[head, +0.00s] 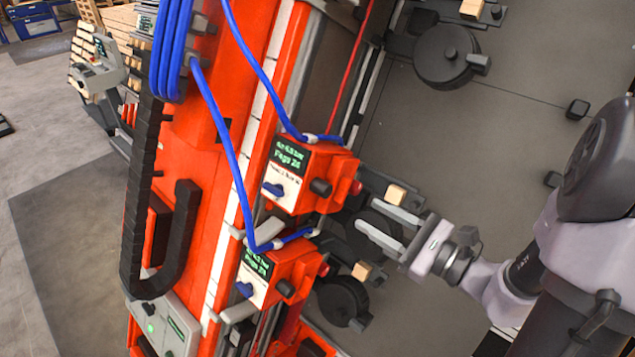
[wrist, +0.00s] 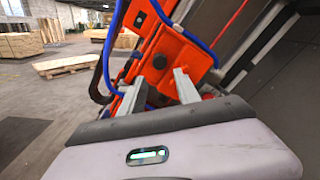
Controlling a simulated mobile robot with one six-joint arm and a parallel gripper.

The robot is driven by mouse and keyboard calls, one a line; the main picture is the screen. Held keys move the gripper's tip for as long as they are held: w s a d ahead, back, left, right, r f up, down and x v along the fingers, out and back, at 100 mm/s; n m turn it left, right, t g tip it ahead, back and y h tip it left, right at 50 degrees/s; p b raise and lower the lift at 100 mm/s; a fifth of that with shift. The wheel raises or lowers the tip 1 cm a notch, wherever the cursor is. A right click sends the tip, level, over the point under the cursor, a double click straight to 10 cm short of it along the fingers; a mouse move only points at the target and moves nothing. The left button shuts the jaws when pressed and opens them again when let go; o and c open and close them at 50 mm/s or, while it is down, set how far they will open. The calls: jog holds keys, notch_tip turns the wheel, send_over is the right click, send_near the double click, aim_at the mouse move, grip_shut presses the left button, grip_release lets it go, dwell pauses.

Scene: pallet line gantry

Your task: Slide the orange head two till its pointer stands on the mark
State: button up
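Two orange heads sit one above the other on the orange gantry beam in the head view: an upper head (head: 318,170) and a lower head (head: 291,267). Each has a dark screen with green text, a blue knob and a black knob. I cannot tell which is head two. A pale scale strip (head: 257,117) runs along the beam; no pointer or mark can be made out. My gripper (head: 366,215) is open and empty, right of the heads. In the wrist view, an orange head (wrist: 172,47) shows beyond my open fingers (wrist: 157,86), apart from them.
Blue hoses (head: 236,165) loop down to both heads. Black round parts (head: 343,301) and small wooden blocks (head: 362,271) stand close to my fingers. A black cable chain (head: 137,205) hangs left of the beam.

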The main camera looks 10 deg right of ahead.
aim_at(328, 192)
jog(key=x, duration=1.2)
jog(key=shift+w+a+p, duration=0.15)
jog(key=shift+w+p, duration=0.05)
jog(key=shift+p, duration=0.1)
grip_shut()
dwell(0.6)
